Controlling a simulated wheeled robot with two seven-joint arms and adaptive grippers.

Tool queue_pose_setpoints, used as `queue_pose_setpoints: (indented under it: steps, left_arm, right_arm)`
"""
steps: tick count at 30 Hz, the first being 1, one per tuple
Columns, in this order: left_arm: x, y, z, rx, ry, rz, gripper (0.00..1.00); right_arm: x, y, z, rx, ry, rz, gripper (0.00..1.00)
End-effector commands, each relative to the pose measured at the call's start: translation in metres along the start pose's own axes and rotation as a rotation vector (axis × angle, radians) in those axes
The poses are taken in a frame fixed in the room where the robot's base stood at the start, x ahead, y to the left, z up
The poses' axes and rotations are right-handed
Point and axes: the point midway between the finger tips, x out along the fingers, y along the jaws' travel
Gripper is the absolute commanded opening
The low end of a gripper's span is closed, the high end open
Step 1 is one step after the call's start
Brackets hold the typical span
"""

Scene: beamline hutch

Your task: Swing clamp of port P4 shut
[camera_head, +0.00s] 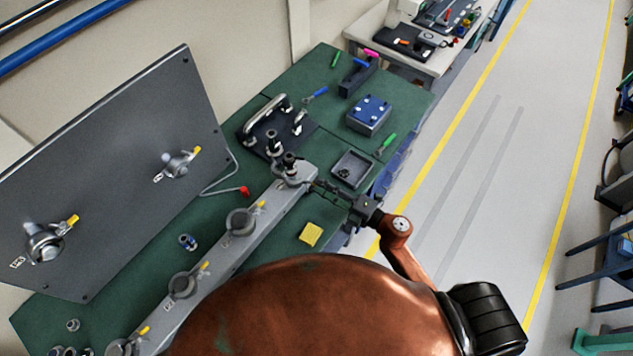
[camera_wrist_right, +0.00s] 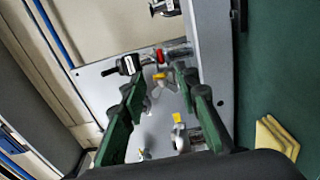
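A dark grey upright panel (camera_head: 110,150) carries two round ports with yellow-tipped clamp levers, an upper right one (camera_head: 178,164) and a lower left one (camera_head: 45,240). Their labels are too small to read surely, so I cannot tell which is P4. A grey bar (camera_head: 212,262) on the bench carries several similar ports. My right gripper (camera_head: 322,187) is beside the bar's far end, apart from the panel ports. In the wrist view its green-padded fingers (camera_wrist_right: 163,112) are spread and empty. Yellow-tipped levers (camera_wrist_right: 160,76) show beyond and between them. My left gripper is out of view.
The green bench (camera_head: 310,75) holds a blue-topped block (camera_head: 369,114), a small grey tray (camera_head: 352,169), a yellow pad (camera_head: 310,234) and a rack with handle. A red-ended bent rod (camera_head: 244,191) lies by the panel. The aisle at right is clear.

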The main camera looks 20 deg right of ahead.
Motion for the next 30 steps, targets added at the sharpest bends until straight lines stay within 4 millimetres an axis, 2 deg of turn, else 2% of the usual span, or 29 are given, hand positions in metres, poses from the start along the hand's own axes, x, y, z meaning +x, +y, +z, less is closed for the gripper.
queue_pose_setpoints:
  steps: [3,6,16,27,30]
  left_arm:
    - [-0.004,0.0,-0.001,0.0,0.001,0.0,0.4]
    - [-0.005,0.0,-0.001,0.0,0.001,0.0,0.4]
    - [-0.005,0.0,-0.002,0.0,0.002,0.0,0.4]
    - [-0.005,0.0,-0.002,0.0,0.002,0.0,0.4]
    - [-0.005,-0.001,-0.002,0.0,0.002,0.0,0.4]
  right_arm:
    - [0.015,0.001,0.0,0.0,-0.001,0.001,0.29]
    - [0.023,0.001,0.001,0.0,-0.002,0.0,0.29]
    - [0.026,-0.001,0.001,0.001,-0.003,0.0,0.29]
    - [0.025,-0.001,0.001,0.001,-0.003,0.0,0.04]
    - [0.025,-0.001,0.001,0.001,-0.003,-0.001,0.0]
